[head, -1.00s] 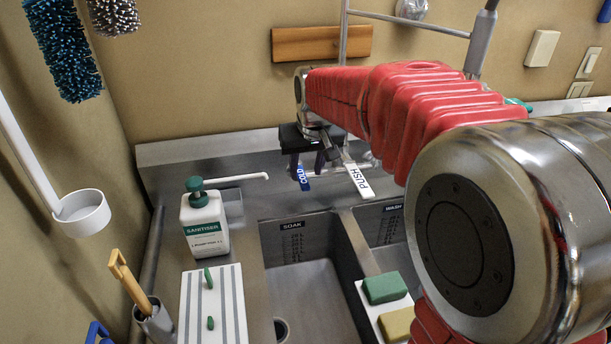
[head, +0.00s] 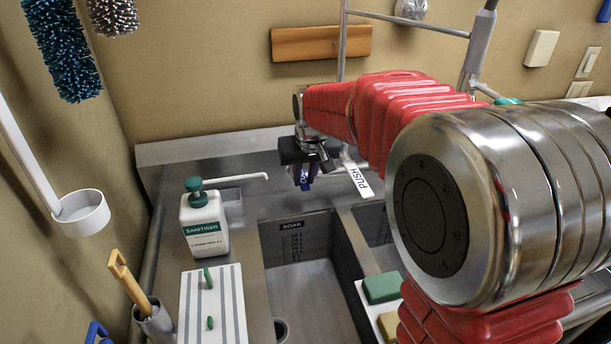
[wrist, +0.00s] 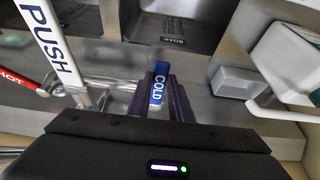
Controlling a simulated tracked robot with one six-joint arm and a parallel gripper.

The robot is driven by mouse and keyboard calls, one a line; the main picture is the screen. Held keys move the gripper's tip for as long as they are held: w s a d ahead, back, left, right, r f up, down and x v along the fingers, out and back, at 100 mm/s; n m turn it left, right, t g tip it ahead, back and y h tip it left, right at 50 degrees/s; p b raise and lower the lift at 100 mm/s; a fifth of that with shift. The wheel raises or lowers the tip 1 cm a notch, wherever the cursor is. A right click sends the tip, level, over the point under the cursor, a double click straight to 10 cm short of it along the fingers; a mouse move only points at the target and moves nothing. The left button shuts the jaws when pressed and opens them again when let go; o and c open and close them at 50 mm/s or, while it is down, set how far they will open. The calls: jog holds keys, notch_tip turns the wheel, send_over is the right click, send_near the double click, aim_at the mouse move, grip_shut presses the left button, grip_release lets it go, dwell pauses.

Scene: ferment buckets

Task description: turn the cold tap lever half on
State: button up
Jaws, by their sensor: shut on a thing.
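The cold tap lever (wrist: 158,90) is blue with white "COLD" lettering. In the wrist view it lies between the two dark fingers of my gripper (wrist: 162,86), which is shut on it. In the head view my gripper (head: 305,178) is at the tap behind the sinks, and only a bit of the blue lever (head: 305,182) shows between the fingers. The tap's body is mostly hidden by my gripper and arm.
A white "PUSH" lever (head: 357,177) is close to the right of my gripper. The red hot lever (wrist: 20,80) shows in the wrist view. A sanitiser bottle (head: 204,222) with a long spout stands left. The soak sink (head: 310,275) is in front.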

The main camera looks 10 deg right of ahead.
grip_shut()
jog(key=shift+d, duration=0.1)
jog(key=shift+a, duration=0.25)
jog(key=shift+w+a+m+g+h, duration=0.15)
jog(key=shift+w+a+m+h, duration=0.2)
jog(key=shift+a+m, duration=0.65)
jog(key=shift+w+a+m+g+h, duration=0.15)
jog(key=shift+a+m+h, duration=0.4)
jog(key=shift+m, duration=0.7)
jog(key=shift+w+a+m+g+h, duration=0.1)
jog(key=shift+w+a+m+h, duration=0.2)
jog(key=shift+a+m, duration=0.75)
jog(key=shift+d, duration=0.1)
jog(key=o, duration=0.6)
grip_release()
